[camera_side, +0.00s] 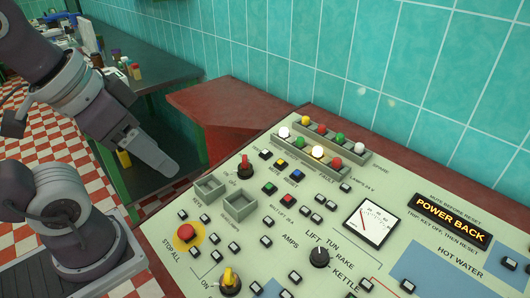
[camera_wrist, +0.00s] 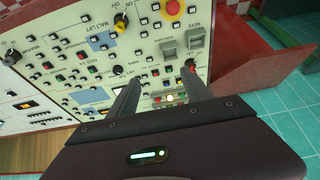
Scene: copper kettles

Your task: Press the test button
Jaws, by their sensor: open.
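The pale green control panel (camera_side: 340,190) carries many small buttons, and I cannot read which label says test. My gripper (camera_side: 165,165) is above and beyond the panel's left edge in the side view, touching nothing. In the wrist view my gripper (camera_wrist: 160,78) shows two separated fingers with the panel behind them and nothing held.
The lamp rack (camera_side: 345,165) stands up at the panel's back edge by the tiled wall (camera_side: 340,60). A red key switch (camera_side: 244,167), a red stop knob (camera_side: 187,232) and a yellow knob (camera_side: 230,279) stick up. The lit display (camera_side: 452,220) reads POWER BACK.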

